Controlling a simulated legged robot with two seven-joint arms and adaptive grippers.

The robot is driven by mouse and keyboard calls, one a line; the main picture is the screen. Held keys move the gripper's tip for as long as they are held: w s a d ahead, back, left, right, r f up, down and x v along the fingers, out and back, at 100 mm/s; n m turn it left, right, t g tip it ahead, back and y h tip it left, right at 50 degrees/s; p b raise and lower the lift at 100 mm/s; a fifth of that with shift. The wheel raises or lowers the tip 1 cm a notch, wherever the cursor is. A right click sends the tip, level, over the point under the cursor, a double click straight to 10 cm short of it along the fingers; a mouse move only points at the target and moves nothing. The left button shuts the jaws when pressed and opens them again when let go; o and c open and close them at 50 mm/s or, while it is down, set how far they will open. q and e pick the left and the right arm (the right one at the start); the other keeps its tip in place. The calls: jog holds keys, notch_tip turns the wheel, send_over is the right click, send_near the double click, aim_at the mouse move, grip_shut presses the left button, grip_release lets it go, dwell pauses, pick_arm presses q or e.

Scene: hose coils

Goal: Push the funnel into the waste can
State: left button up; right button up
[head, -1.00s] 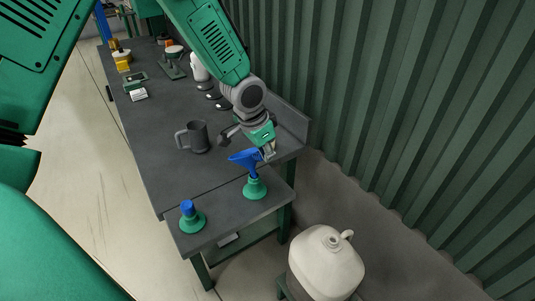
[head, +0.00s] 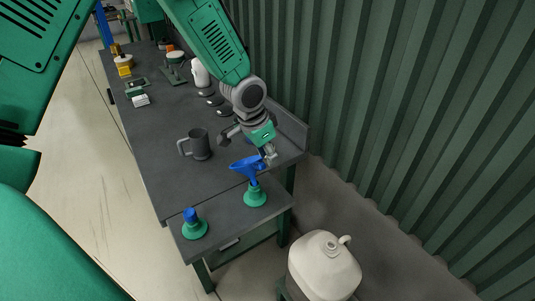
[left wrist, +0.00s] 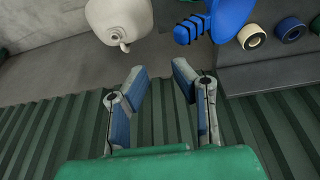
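My right gripper is not in view.
A second green base with a blue top (head: 192,224) stands near the front left edge. A dark grey mug (head: 198,145) is behind the funnel. Several items crowd the far bench. A green corrugated wall (head: 400,120) runs along the right.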

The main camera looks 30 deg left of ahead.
pick_arm(q)
jog(key=v, duration=1.1)
jog(key=shift+r, duration=0.4)
